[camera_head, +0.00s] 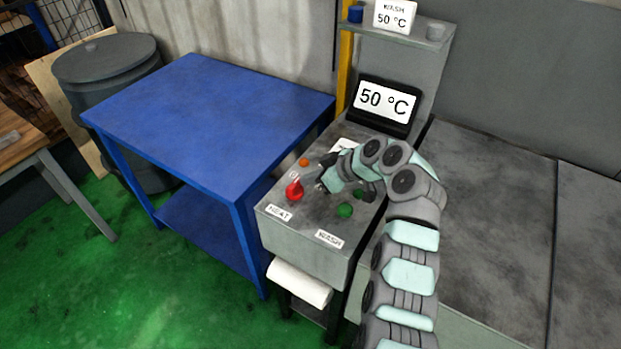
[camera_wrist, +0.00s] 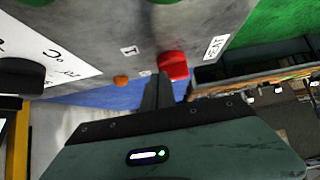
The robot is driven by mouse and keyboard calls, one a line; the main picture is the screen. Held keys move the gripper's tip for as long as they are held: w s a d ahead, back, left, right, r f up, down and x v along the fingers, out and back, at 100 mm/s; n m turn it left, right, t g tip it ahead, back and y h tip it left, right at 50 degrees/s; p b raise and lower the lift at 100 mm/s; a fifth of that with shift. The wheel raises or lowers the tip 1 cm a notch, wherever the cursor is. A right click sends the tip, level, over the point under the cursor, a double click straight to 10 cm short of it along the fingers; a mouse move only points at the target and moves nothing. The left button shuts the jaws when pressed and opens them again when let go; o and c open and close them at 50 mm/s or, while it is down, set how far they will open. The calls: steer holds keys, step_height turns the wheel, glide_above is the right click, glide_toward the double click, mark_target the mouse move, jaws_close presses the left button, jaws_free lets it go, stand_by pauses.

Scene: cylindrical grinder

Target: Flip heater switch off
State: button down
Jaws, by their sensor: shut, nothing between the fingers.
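The red heater switch (camera_head: 294,190) sits on the sloped grey control panel (camera_head: 316,222), above a HEAT label (camera_head: 279,213). It also shows in the wrist view (camera_wrist: 173,66), beside its HEAT label (camera_wrist: 214,47). My gripper (camera_head: 321,186) is shut and empty, low over the panel just right of the switch. In the wrist view its dark fingers (camera_wrist: 158,92) end right beside the red switch; I cannot tell whether they touch it. A small "I" label (camera_wrist: 130,50) and an orange indicator (camera_wrist: 122,81) lie near the switch.
Green buttons (camera_head: 345,210) and a WASH label (camera_head: 329,240) are on the panel's right part. A display reading 50 °C (camera_head: 386,102) stands behind. A blue table (camera_head: 208,120) is at left. A grey machine body (camera_head: 490,210) stands at right.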

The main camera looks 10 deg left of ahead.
stand_by(0.8)
steer(key=d, duration=0.1)
steer(key=s+d+b, duration=0.1)
steer(key=d, duration=0.1)
steer(key=shift+d+f, duration=0.2)
steer(key=p+v, duration=0.1)
steer(key=v, duration=0.9)
steer(key=shift+w+d+r, duration=0.2)
steer(key=shift+d, duration=0.15)
